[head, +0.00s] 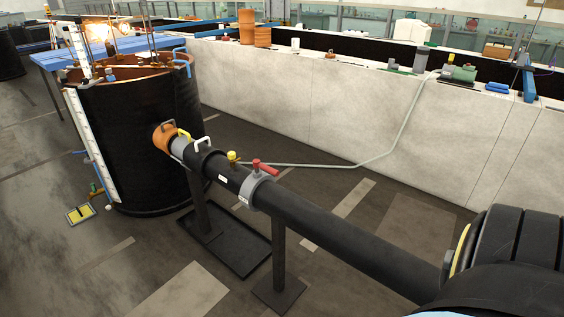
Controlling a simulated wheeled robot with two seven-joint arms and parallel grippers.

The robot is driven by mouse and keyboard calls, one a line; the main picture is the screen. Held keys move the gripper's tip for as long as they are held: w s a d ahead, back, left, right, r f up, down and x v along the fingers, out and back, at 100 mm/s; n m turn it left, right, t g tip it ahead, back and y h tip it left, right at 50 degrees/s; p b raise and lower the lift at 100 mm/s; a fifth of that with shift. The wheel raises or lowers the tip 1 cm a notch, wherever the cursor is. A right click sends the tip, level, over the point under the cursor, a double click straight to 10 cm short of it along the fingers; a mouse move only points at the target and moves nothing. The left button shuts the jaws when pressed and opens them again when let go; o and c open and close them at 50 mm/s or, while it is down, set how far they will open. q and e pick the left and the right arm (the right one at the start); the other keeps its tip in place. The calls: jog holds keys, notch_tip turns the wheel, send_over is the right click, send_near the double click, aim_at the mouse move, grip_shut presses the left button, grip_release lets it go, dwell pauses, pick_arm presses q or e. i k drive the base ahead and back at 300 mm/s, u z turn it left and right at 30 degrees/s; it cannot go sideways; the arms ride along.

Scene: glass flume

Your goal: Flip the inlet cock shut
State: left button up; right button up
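A black pipe (330,240) runs from a large black tank (150,140) down to the lower right. A red lever handle (265,167) sits on a grey collar (254,190) around the pipe and lies slanted roughly along the pipe. A small yellow fitting (233,157) stands on the pipe just left of it, with a thin pale hose leading away. No label says which one is the inlet cock, and I cannot tell whether either is open or shut. Neither of my grippers is in view.
Pipe stands (278,260) rest on the floor below the pipe. A large black ribbed body (510,255) fills the lower right. A long pale wall (330,100) with a ledge of items runs behind. Open floor (120,270) lies at the lower left.

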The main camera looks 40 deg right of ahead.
aim_at(256, 164)
jog(key=z, duration=1.85)
jog(key=i, duration=0.1)
jog(key=u, duration=0.55)
